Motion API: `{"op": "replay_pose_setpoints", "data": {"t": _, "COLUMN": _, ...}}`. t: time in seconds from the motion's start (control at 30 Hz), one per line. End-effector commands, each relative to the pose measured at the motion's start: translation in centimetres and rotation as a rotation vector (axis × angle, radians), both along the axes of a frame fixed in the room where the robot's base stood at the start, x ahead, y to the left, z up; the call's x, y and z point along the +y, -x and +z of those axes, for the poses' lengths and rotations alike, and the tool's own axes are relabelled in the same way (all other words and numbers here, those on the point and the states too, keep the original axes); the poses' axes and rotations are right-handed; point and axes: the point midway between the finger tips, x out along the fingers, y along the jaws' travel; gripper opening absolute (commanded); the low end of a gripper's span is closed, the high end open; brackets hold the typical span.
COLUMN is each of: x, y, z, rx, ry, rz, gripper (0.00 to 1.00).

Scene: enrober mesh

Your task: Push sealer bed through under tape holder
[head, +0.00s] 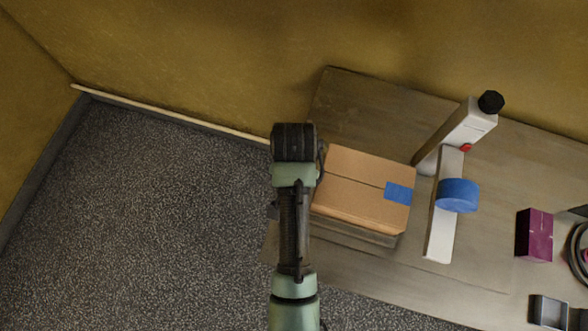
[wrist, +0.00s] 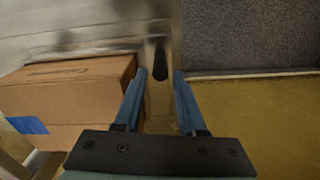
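A brown cardboard box (head: 362,185) with a blue tape patch lies on a low, wood-coloured sealer bed (head: 362,233). The tape holder, a white bar (head: 441,225) with a blue roll (head: 457,195), stands to the right of the box, apart from it. In the wrist view my gripper (wrist: 160,74) has its two blue fingers spread. A dark, handle-like cylinder (wrist: 160,58) shows in the gap between and beyond the fingertips; I cannot tell if they touch it. The box (wrist: 70,95) is just left of the fingers there. My arm hides the gripper in the head view.
A white bottle-like post with a black cap (head: 490,102) stands behind the holder. A purple box (head: 534,235), a dark tray (head: 549,311) and a coiled cable (head: 578,255) lie at the right. A yellow wall (head: 200,60) runs behind the table; speckled floor (head: 150,210) is open at left.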

Motion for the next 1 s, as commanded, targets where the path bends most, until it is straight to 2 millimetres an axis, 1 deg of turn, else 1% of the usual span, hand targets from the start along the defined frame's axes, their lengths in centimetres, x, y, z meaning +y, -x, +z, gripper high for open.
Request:
{"op": "replay_pose_setpoints", "data": {"t": 0.1, "x": 0.0, "y": 0.1, "z": -2.4, "rx": 0.004, "ry": 0.000, "rz": 0.000, "gripper": 0.40}}
{"op": "replay_pose_setpoints", "data": {"t": 0.2, "x": 0.0, "y": 0.0, "z": -4.2, "rx": 0.002, "ry": 0.000, "rz": 0.000, "gripper": 0.40}}
{"op": "replay_pose_setpoints", "data": {"t": 0.3, "x": 0.0, "y": 0.0, "z": -5.6, "rx": 0.001, "ry": 0.000, "rz": 0.000, "gripper": 0.40}}
{"op": "replay_pose_setpoints", "data": {"t": 0.4, "x": 0.0, "y": 0.0, "z": -6.4, "rx": 0.000, "ry": 0.000, "rz": 0.000, "gripper": 0.40}}
{"op": "replay_pose_setpoints", "data": {"t": 0.5, "x": 0.0, "y": 0.0, "z": -6.9, "rx": -0.001, "ry": 0.000, "rz": 0.000, "gripper": 0.40}}
{"op": "replay_pose_setpoints", "data": {"t": 0.8, "x": 0.0, "y": -0.1, "z": -7.1, "rx": -0.002, "ry": 0.000, "rz": 0.000, "gripper": 0.40}}
{"op": "replay_pose_setpoints", "data": {"t": 0.97, "x": 0.0, "y": -0.1, "z": -7.1, "rx": -0.002, "ry": 0.000, "rz": 0.000, "gripper": 0.11}}
{"op": "replay_pose_setpoints", "data": {"t": 1.0, "x": 0.0, "y": -0.1, "z": -7.1, "rx": -0.002, "ry": 0.000, "rz": 0.000, "gripper": 0.04}}
